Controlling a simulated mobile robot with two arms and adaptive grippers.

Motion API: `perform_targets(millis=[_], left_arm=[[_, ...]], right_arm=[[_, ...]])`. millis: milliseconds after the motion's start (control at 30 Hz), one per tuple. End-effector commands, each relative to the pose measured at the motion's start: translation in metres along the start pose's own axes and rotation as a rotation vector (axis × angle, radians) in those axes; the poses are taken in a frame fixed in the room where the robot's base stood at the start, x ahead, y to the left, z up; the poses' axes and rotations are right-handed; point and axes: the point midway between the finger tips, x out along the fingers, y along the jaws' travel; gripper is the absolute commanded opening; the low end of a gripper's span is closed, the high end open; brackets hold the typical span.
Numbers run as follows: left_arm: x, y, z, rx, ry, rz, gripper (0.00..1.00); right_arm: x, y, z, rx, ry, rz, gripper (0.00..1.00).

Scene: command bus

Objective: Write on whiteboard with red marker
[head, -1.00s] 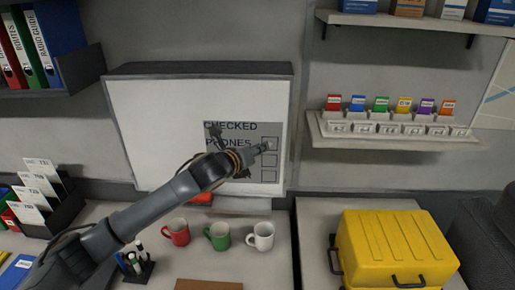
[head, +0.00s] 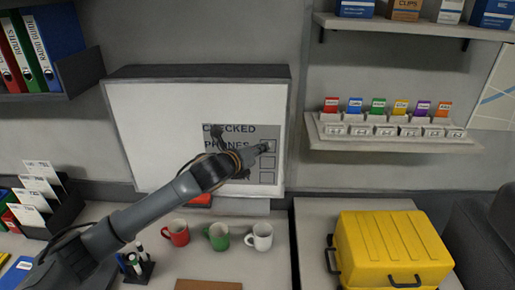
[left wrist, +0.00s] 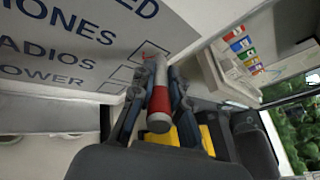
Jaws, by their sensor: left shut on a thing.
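The whiteboard (head: 150,120) hangs on the back wall. A grey panel (head: 216,140) on its right part reads "CHECKED" and "PHONES", with a column of checkboxes (head: 268,162); the left wrist view also shows "RADIOS" and "POWER". My left gripper (head: 264,147) is at the top checkbox. In the left wrist view my left gripper (left wrist: 160,92) is shut on the red marker (left wrist: 160,103), whose far end points at the board. Red strokes (left wrist: 146,55) show at the top box. Whether the tip touches the board is hidden. My right gripper is not in view.
Below the board, red, green and white mugs (head: 261,236) and a pen holder (head: 137,268) stand on the counter. A yellow case (head: 385,240) sits at the right. A shelf with coloured tags (head: 390,145) is right of the board.

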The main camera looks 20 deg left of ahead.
Motion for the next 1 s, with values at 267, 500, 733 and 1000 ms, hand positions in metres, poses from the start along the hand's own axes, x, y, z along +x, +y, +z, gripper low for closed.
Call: perform_targets(millis=[267, 500, 733, 1000], left_arm=[[0.000, -0.001, 0.000, 0.000, -0.001, 0.000, 0.00], [-0.008, -0.004, -0.004, 0.002, 0.002, -0.002, 0.00], [-0.022, -0.009, -0.010, 0.001, 0.001, 0.000, 0.00], [-0.038, -0.015, -0.018, 0.002, 0.001, -0.001, 0.00]], right_arm=[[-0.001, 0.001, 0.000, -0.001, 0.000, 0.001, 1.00], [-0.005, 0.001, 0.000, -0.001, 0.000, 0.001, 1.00], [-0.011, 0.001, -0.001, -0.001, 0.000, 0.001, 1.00], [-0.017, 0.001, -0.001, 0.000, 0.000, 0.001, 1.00]])
